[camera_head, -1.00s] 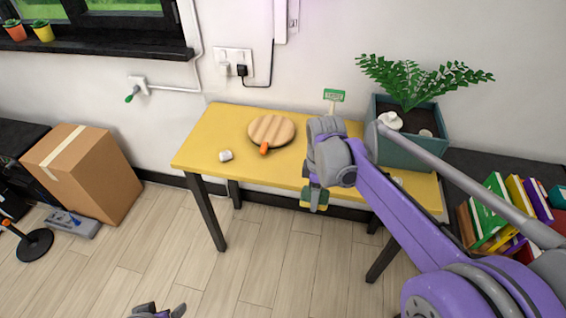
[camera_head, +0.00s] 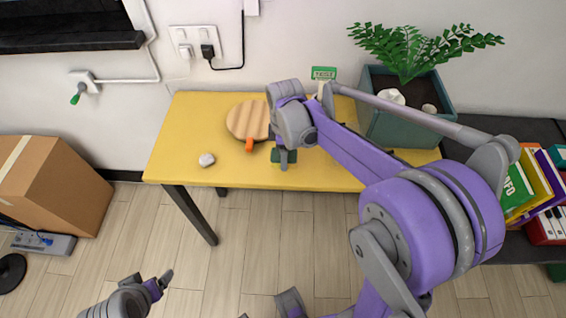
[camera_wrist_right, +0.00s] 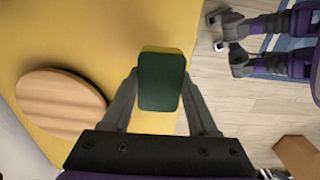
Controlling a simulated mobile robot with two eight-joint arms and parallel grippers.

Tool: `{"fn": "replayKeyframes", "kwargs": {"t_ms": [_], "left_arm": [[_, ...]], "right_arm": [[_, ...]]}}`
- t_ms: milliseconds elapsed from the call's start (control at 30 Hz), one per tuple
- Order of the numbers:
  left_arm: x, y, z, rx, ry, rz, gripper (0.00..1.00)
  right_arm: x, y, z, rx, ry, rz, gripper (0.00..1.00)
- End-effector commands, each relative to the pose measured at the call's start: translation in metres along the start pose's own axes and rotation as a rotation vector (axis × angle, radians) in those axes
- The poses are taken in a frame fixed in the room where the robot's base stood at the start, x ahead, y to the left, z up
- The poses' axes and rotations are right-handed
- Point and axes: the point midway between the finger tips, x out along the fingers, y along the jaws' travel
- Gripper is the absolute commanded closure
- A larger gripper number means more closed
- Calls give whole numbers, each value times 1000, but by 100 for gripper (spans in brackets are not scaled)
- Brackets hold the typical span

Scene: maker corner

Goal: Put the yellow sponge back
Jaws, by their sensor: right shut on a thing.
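The sponge (camera_head: 284,157) shows its dark green side in the head view, with a thin yellow edge in the right wrist view (camera_wrist_right: 160,82). My right gripper (camera_head: 284,145) is shut on it, one finger on each side. The sponge is over the front part of the yellow table (camera_head: 330,175); I cannot tell whether it touches the top. My left gripper (camera_head: 150,283) is low at the bottom left, away from the table, its fingers apart and empty.
A round wooden board (camera_head: 246,117) with an orange tip lies left of the sponge. A small whitish lump (camera_head: 207,160) is near the front edge. A green sign (camera_head: 323,73) and a planter (camera_head: 400,125) stand at the back.

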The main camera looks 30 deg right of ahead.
Motion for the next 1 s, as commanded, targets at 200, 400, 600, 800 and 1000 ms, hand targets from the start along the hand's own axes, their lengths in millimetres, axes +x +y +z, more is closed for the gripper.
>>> {"fn": "replayKeyframes", "kwargs": {"t_ms": [200,400,600,800,1000], "left_arm": [[2,0,1,0,-1,0,15],[4,0,3,0,-2,0,15],[4,0,2,0,-2,0,15],[6,0,5,0,-3,0,15],[6,0,4,0,-3,0,15]], "right_arm": [[24,0,0,0,0,0,93],[46,0,0,0,0,0,93],[47,0,0,0,0,0,93],[51,0,0,0,0,0,39],[50,0,0,0,0,0,11]]}}
